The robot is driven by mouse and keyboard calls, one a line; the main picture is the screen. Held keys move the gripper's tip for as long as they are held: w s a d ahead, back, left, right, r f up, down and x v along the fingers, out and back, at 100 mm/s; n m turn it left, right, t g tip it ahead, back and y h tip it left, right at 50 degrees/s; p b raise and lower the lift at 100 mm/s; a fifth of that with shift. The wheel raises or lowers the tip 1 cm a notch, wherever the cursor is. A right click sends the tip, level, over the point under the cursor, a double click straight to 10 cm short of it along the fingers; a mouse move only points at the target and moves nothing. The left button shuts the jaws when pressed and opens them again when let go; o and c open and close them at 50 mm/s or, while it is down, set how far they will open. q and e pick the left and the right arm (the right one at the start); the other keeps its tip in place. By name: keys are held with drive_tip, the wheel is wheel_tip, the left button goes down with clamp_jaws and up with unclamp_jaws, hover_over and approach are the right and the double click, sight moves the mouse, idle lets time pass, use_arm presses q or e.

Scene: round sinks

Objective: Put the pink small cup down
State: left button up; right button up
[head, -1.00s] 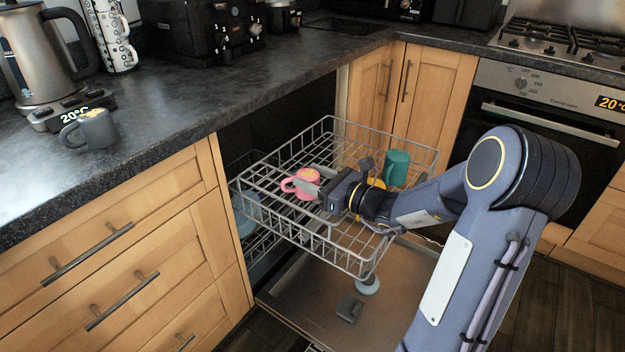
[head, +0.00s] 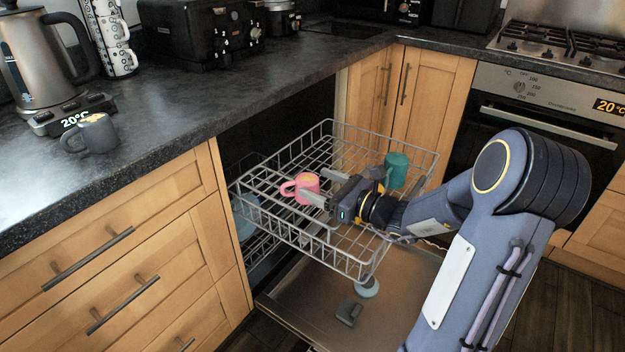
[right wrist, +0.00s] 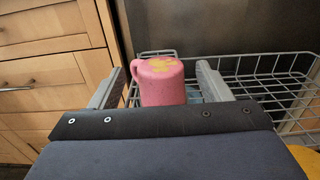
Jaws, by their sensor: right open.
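The pink small cup (head: 304,187) stands in the upper dishwasher rack (head: 350,262), its handle to the left. It also shows in the right wrist view (right wrist: 163,84), between the two fingers with a gap on each side. My right gripper (head: 318,190) is open around the cup, reaching in from the right. What the cup's underside rests on is hidden. My left gripper is not in view.
A teal cup (head: 397,170) stands in the rack's right back part. The dishwasher door (head: 310,305) is folded down below, with a dark item (head: 349,312) on it. The counter (head: 200,105) holds a grey mug (head: 92,133) and a kettle (head: 40,60).

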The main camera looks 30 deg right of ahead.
drive_tip(key=p+v, duration=0.1)
drive_tip(key=v, duration=0.8)
drive_tip(key=s+a+r+n+g+y, duration=0.1)
drive_tip(key=s+a+n+g+y, duration=0.15)
drive_tip(key=a+n, duration=0.35)
drive_tip(key=s+a+r+n+g+y, duration=0.2)
drive_tip(key=a+n+g, duration=0.25)
drive_tip(key=a, duration=0.35)
drive_tip(key=s+a+f+n+g+h, duration=0.2)
drive_tip(key=s+n, duration=0.4)
drive_tip(key=n, duration=0.3)
drive_tip(key=s+a+f+n+g+h, duration=0.1)
drive_tip(key=s+n+h, duration=0.4)
drive_tip(key=n, duration=0.5)
drive_tip(key=shift+s+a+f+g, duration=0.4)
drive_tip(key=shift+s+a+f, duration=0.25)
drive_tip(key=shift+s, duration=0.3)
drive_tip(key=shift+n+h, duration=0.25)
